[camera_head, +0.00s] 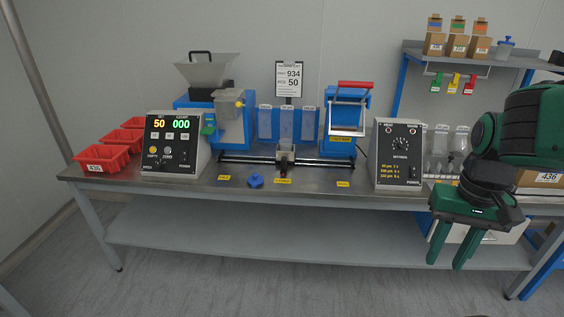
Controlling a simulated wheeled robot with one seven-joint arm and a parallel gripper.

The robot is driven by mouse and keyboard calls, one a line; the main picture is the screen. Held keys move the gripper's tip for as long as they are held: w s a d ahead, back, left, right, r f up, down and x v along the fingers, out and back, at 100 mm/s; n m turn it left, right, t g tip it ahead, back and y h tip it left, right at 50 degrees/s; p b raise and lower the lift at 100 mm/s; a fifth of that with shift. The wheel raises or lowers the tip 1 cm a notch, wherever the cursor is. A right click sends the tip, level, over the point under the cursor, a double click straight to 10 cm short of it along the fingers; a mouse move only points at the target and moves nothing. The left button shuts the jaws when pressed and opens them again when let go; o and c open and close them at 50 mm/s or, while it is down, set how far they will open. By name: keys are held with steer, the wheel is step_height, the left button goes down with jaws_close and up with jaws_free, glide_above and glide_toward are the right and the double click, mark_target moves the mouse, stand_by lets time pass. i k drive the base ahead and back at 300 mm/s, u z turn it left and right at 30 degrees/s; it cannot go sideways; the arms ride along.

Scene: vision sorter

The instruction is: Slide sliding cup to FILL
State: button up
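The sliding cup (286,126) is a clear, upright container at the middle of the bench. It stands over a grey carriage (285,153) on a dark horizontal rail (245,159), with a dark red part at its front. Small yellow labels lie along the bench front at left (224,177), middle (282,181) and right (343,184); their words are too small to read surely. My green gripper (447,263) hangs at the right, in front of the bench and well apart from the cup. Its two fingers point down, are spread apart and hold nothing.
A blue hopper machine (233,122) stands left of the cup and a blue red-handled unit (348,118) right of it. Control boxes (176,145) and (398,154) flank them. A blue knob-like piece (255,181) sits on the front bench edge. Red bins (103,158) are far left.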

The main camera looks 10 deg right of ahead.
mark_target(285, 158)
steer(key=i, duration=0.95)
